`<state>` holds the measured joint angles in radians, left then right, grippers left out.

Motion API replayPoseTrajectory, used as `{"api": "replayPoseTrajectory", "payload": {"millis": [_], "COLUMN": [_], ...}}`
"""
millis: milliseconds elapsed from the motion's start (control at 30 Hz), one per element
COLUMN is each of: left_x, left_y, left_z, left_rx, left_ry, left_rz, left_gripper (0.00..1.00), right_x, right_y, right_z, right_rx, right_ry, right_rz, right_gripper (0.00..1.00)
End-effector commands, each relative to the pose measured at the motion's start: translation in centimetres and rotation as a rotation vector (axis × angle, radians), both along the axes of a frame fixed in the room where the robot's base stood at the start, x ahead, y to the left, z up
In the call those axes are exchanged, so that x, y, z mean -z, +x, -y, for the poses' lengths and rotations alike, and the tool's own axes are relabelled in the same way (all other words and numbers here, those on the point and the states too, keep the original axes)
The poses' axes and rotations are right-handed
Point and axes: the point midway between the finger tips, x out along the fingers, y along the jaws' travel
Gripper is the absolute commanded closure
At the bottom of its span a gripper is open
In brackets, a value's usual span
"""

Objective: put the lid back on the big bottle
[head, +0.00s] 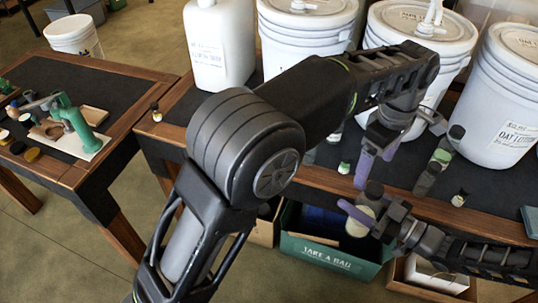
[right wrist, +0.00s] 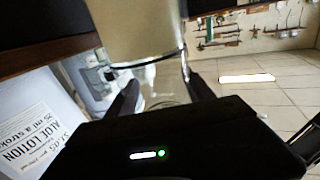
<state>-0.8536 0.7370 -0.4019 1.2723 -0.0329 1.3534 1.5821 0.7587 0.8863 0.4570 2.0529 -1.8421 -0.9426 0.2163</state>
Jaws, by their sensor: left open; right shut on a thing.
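A cream bottle (head: 358,223) is in my right gripper (head: 372,217), in front of the table's front edge and above the green crate. It also shows as a pale cylinder in the right wrist view (right wrist: 145,35), between the two fingers (right wrist: 163,98). A dark lid-like piece (head: 374,189) is at the bottle's top; I cannot tell whether it is fully seated. My left gripper (head: 392,185) is open above the bottle, its fingers pointing down and spread apart. I see nothing held between them.
Large white pump buckets (head: 415,35) and a white jug (head: 220,50) line the table's back. A green crate (head: 315,253) sits below. A side table (head: 120,90) at left carries a green tool (head: 75,125).

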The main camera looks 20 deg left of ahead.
Motion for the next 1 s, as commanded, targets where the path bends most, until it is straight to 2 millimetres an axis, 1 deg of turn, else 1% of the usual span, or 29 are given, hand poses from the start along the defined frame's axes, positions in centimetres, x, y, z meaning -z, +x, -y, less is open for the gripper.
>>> {"api": "replayPoseTrajectory", "payload": {"millis": [100,367,533,700,900,1000], "left_x": [0.7,2.4,3.6,5.0,6.4,7.0], "left_y": [0.4,1.3,1.8,2.3,2.4,2.4], "left_z": [-1.1,-4.0,-6.7,-9.8,-13.6,-15.5], "left_rx": [0.166,0.543,0.780,1.000,1.167,1.190], "left_ry": [-0.001,0.000,0.000,-0.001,0.000,-0.001], "left_rz": [-0.003,-0.002,-0.002,-0.002,0.000,0.000], "left_gripper": [0.15,0.15,0.15,0.15,0.15,0.15], "right_x": [-0.1,-0.1,-0.1,-0.1,-0.1,-0.1], "right_y": [0.0,0.0,0.0,0.0,0.0,0.0], "right_z": [0.0,0.0,0.0,0.0,0.0,0.0], "right_rx": [-0.001,-0.001,-0.001,-0.001,-0.001,-0.001], "right_ry": [0.002,0.002,0.002,0.002,0.002,0.002], "right_rz": [0.002,0.002,0.002,0.002,0.002,0.002], "right_gripper": [1.00,1.00,1.00,1.00,1.00,1.00]}}
